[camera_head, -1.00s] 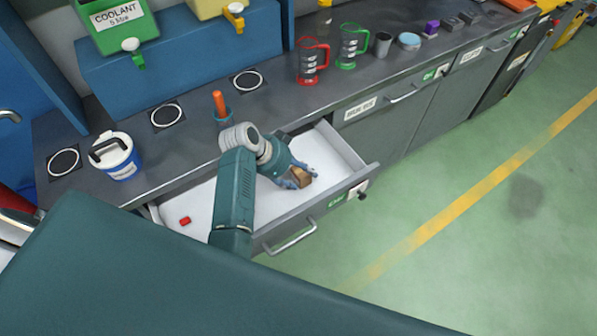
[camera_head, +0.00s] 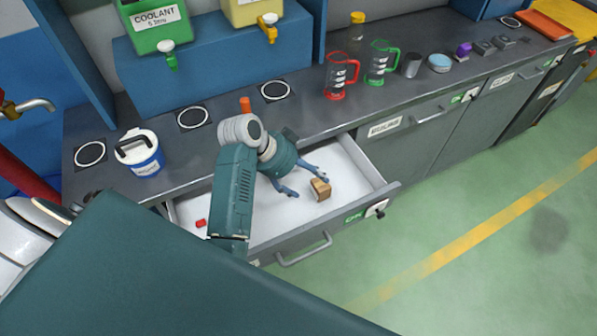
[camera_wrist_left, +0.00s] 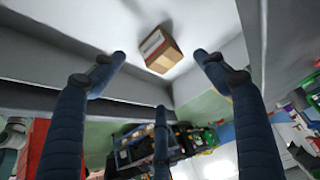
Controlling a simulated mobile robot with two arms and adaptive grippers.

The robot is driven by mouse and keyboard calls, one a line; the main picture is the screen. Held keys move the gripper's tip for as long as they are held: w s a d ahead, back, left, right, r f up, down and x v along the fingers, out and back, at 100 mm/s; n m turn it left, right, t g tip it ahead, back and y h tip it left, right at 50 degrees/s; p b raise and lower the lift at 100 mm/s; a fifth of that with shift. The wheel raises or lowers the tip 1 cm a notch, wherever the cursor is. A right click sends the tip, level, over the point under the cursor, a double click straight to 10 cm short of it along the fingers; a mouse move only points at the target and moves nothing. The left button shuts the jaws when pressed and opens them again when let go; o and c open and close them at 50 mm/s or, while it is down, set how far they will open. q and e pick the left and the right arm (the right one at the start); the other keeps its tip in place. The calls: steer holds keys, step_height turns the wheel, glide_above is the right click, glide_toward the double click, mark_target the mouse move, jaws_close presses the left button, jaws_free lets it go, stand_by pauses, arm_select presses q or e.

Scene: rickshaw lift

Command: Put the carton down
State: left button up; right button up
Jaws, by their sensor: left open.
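The carton (camera_head: 320,189) is a small brown box inside the open white drawer (camera_head: 352,178), toward its right end. In the left wrist view the carton (camera_wrist_left: 163,49) shows a pale label and lies against the white drawer surface, just beyond the fingertips. My left gripper (camera_head: 304,183) is over the drawer, left of the carton. Its blue fingers are spread, with a visible gap to the carton, and hold nothing. My right gripper is not in view.
A small red object (camera_head: 201,223) lies at the drawer's left end. On the grey counter stand a white-and-blue bucket (camera_head: 139,155), a red jug (camera_head: 341,77) and a green jug (camera_head: 381,63). Green floor (camera_head: 480,190) is clear right of the drawer.

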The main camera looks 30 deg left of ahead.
arm_select(q)
steer(key=shift+v, duration=2.2)
steer(key=shift+r, duration=0.15)
